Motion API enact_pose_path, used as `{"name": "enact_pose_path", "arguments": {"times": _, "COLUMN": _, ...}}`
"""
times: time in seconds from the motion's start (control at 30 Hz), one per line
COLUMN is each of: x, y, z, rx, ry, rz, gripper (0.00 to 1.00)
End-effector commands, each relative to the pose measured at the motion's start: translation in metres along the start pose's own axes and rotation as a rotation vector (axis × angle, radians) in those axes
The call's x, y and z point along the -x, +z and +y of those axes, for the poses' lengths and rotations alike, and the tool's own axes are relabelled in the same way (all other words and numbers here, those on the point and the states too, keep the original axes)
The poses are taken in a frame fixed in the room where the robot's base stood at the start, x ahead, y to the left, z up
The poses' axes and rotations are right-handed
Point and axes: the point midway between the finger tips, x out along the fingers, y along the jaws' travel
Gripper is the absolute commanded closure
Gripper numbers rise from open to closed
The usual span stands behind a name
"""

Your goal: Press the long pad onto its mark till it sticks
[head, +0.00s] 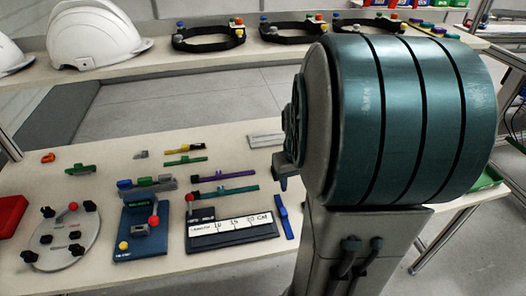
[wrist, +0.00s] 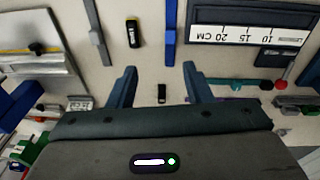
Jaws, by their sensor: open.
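My gripper (wrist: 160,70) is open and empty, its two dark blue fingers apart above the table. In the head view one finger (head: 281,180) shows beside my arm, which hides the rest. A small black block (wrist: 162,93) lies between the fingers in the wrist view, apart from both. A blue strip (wrist: 170,36) lies just beyond the fingertips; it also shows in the head view (head: 284,217). A black piece with a yellow end (wrist: 132,32) and a grey strip (wrist: 95,30) lie left of it. I cannot tell which piece is the long pad, and I see no clear mark.
A ruler board (head: 232,230) lies beside the blue strip. A blue fixture (head: 141,240), a round plate (head: 62,240) and purple (head: 228,173) and teal strips lie further left. White helmet shells (head: 95,33) and black bands (head: 208,38) stand on the back table.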

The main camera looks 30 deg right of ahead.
Motion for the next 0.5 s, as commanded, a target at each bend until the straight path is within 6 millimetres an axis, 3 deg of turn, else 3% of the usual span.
{"name": "enact_pose_path", "arguments": {"times": 0.1, "x": -0.014, "y": -0.004, "z": 0.031, "rx": -0.036, "ry": -0.021, "rz": -0.013, "gripper": 0.55}}
{"name": "enact_pose_path", "arguments": {"times": 0.23, "x": -0.025, "y": -0.005, "z": 0.054, "rx": -0.058, "ry": -0.041, "rz": -0.013, "gripper": 0.55}}
{"name": "enact_pose_path", "arguments": {"times": 0.5, "x": -0.043, "y": -0.005, "z": 0.07, "rx": -0.071, "ry": -0.058, "rz": -0.009, "gripper": 0.55}}
